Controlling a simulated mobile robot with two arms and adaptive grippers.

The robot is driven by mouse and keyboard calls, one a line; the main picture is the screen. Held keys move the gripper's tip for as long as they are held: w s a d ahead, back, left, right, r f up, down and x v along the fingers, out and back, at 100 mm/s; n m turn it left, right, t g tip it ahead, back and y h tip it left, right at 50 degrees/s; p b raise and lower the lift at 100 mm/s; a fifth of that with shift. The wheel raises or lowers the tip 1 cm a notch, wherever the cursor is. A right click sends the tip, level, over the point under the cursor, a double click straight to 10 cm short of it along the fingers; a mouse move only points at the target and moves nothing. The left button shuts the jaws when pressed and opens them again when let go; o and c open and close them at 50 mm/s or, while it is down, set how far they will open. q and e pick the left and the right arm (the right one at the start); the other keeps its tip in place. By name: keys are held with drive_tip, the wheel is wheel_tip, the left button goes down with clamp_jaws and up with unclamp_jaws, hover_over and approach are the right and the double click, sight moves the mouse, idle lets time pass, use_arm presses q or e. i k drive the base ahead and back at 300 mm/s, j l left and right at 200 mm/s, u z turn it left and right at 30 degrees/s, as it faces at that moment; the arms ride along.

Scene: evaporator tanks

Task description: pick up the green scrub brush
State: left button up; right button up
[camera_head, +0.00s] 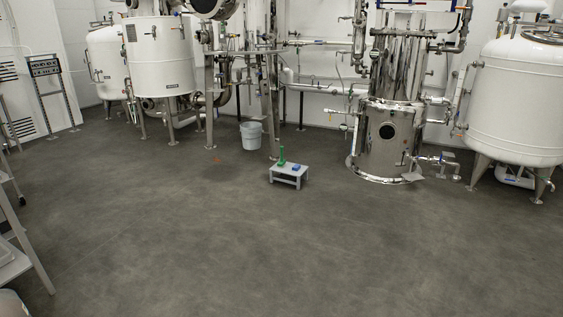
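A small green object (281,156) stands upright on a low grey step stool (288,181) in the middle of the floor. It is the only green thing I see that could be the green scrub brush, but it is too small to make out its bristles. A small blue object (296,168) lies beside it on the stool top, to its right. Neither of my grippers is in view.
A pale bucket (251,136) stands behind the stool, to its left. White tanks (160,55) (518,100) and a steel evaporator tank (388,140) line the back. A grey rack (22,250) is at the left edge. The floor (300,255) before the stool is clear.

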sight(282, 163)
drive_tip(key=i, duration=5.55)
drive_tip(key=i+u, duration=0.15)
drive_tip(key=i, duration=0.5)
drive_tip(key=i+l, duration=0.15)
drive_tip(key=i, duration=0.45)
drive_tip(key=i+l+u, duration=0.15)
drive_tip(key=i, duration=0.5)
